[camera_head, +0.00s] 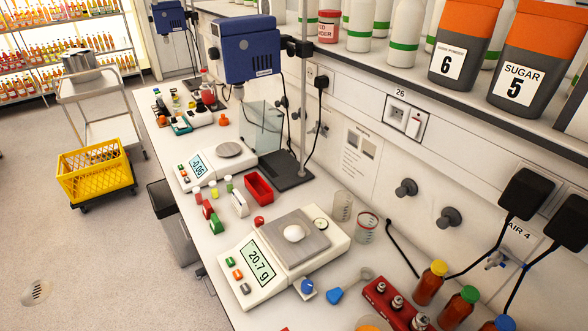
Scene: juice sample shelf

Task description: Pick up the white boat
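A small white open-looking piece (239,204), perhaps the white boat, sits on the bench between the two balances, just below a red open tray (259,187). A rounded white item (294,233) rests on the grey pan of the near balance (252,282), whose display reads 20.7 g. I cannot tell for sure which of these two is the white boat. Neither of my grippers shows in the head view.
The far balance (189,179) stands beside a glass tank (262,128) under a blue stirrer (251,48). Small red and green pieces (217,223) lie by the front edge. Beakers (342,205), a red vial rack (392,303) and bottles (430,282) crowd the right.

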